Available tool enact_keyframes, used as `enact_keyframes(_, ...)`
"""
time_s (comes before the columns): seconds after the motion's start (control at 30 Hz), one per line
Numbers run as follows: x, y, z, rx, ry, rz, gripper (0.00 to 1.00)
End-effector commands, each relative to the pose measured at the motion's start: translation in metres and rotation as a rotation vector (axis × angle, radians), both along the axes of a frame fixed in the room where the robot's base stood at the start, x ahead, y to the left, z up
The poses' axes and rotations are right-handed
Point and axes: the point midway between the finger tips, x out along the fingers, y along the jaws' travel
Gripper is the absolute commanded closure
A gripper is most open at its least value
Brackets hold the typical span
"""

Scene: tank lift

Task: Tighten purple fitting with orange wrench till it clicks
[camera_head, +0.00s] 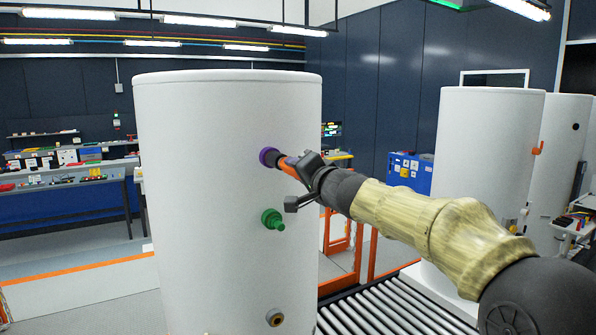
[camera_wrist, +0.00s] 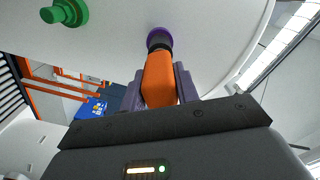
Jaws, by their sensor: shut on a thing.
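The purple fitting (camera_head: 267,156) sits on the side of the white tank (camera_head: 200,210), in its upper right part; it also shows at the top of the wrist view (camera_wrist: 158,36). My gripper (camera_head: 300,165) is shut on the orange wrench (camera_wrist: 159,82), with one finger on each side of its body. The dark head of the wrench (camera_head: 284,160) points at the purple fitting and appears to be on it. In the wrist view the wrench is in line with the fitting. The exact seat of the head on the fitting is hard to tell.
A green fitting (camera_head: 272,219) sticks out of the tank below the purple one. A brass port (camera_head: 274,318) is near the bottom. A roller conveyor (camera_head: 395,310) runs to the right, beside another white tank (camera_head: 480,180). Workbenches (camera_head: 75,180) stand behind at left.

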Motion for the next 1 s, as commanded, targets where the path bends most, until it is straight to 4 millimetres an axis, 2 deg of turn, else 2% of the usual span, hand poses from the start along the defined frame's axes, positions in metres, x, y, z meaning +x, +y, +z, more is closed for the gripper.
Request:
enact_keyframes(0.43, -0.0012, -0.0003, 0.0007, -0.044, -0.032, 0.001, 1.00)
enact_keyframes(1.0, -0.0008, -0.0010, 0.0005, -0.575, -0.392, 0.000, 1.00)
